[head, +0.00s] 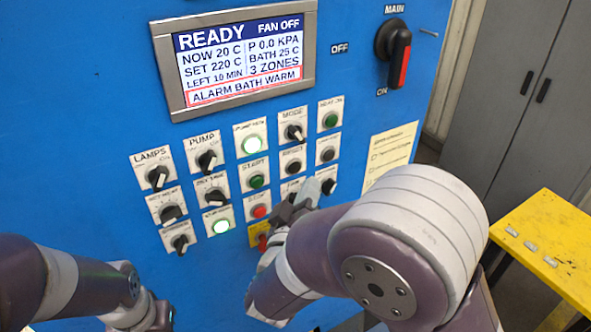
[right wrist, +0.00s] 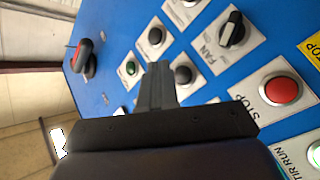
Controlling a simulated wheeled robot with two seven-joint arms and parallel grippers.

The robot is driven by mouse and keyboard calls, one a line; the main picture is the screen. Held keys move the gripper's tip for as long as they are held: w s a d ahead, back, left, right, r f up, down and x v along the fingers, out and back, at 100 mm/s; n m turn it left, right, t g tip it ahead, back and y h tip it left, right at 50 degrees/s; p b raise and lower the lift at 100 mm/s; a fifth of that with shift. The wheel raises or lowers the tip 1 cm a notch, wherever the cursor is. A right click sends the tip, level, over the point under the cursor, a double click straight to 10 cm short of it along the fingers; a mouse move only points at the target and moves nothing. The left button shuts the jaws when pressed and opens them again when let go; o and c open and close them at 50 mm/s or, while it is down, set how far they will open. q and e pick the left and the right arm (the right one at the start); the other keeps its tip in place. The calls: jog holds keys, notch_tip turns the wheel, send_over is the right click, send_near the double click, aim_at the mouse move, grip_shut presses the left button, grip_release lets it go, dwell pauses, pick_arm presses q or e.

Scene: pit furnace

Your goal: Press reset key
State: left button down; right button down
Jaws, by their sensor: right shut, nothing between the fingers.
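The reset key (head: 292,166) is a black round button under a RESET label on the blue panel, below the MODE knob. In the right wrist view it is the black button (right wrist: 183,75) just beside my fingertips. My right gripper (head: 310,190) is shut and empty, its fingers pointing at the panel just below the key in the head view. The fingers also show in the right wrist view (right wrist: 158,75). I cannot tell whether they touch the panel; the key looks uncovered. My left arm shows at the lower left, but its gripper is not in view.
The screen (head: 240,55) reads READY and ALARM BATH WARM. A red STOP button (right wrist: 282,90) and a FAN knob (right wrist: 232,30) are close to the reset key. The MAIN switch (head: 395,50) is at upper right. A yellow table (head: 550,235) stands at right.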

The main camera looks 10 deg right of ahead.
aim_at(307, 161)
jog(key=shift+w+a, duration=0.2)
jog(key=shift+w, duration=0.3)
jog(key=shift+w+a, duration=0.2)
jog(key=shift+w, duration=0.25)
jog(key=shift+w+r, duration=0.1)
dwell(1.3)
jog(key=shift+w+a+p, duration=0.1)
jog(key=shift+w+p, duration=0.2)
jog(key=shift+w, duration=0.05)
jog(key=shift+w+a, duration=0.15)
jog(key=shift+w, duration=0.2)
dwell(0.7)
jog(key=shift+s, duration=0.1)
jog(key=shift+s+d+p, duration=0.3)
jog(key=shift+s+p, duration=0.05)
jog(key=shift+s, duration=0.35)
